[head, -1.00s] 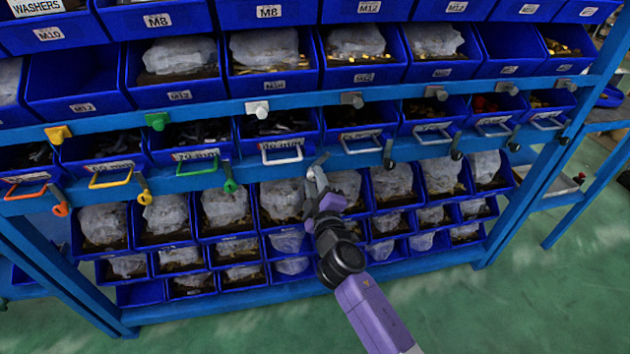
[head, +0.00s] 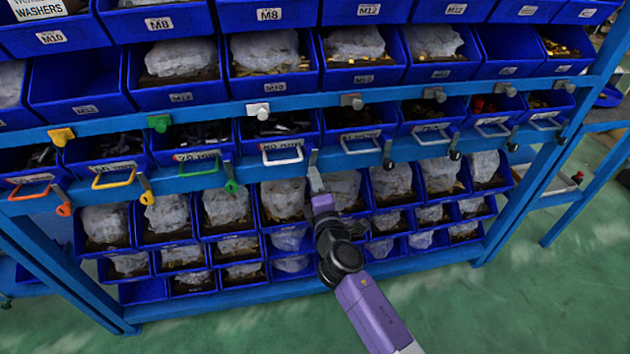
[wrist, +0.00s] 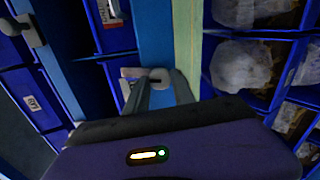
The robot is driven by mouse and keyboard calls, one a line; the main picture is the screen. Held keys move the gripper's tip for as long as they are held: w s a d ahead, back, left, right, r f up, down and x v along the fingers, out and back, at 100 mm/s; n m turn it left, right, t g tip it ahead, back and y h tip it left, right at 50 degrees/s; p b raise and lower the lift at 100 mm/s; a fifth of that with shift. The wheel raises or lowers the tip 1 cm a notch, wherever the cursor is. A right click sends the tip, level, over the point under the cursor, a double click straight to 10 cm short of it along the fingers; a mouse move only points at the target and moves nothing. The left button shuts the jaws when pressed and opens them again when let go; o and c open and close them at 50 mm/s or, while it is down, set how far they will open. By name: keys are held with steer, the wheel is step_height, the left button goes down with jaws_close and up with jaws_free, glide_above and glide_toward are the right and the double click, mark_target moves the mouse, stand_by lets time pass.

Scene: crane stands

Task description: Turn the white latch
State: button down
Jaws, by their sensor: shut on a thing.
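The white latch shows between my fingertips in the wrist view (wrist: 160,76), on the blue rail just right of the white handle (head: 282,160). In the head view my fingers mostly hide it. My gripper (head: 315,172) reaches up from below and is shut on the latch. Its two fingers also show in the wrist view (wrist: 161,88), one on each side of the latch. The white handle belongs to a blue drawer above the rail.
Along the same rail hang an orange latch (head: 64,208), a yellow latch (head: 146,190), a green latch (head: 231,184) and a black latch (head: 388,160). Blue bins with bagged parts fill the rows above and below. Green floor (head: 520,290) lies open at the right.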

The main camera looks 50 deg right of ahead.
steer(key=shift+f, duration=0.1)
stand_by(0.3)
steer(key=c, duration=1.1)
jaws_free()
steer(key=shift+o, duration=0.2)
steer(key=b+v, duration=0.1)
steer(key=v, duration=0.7)
steer(key=shift+w, duration=0.15)
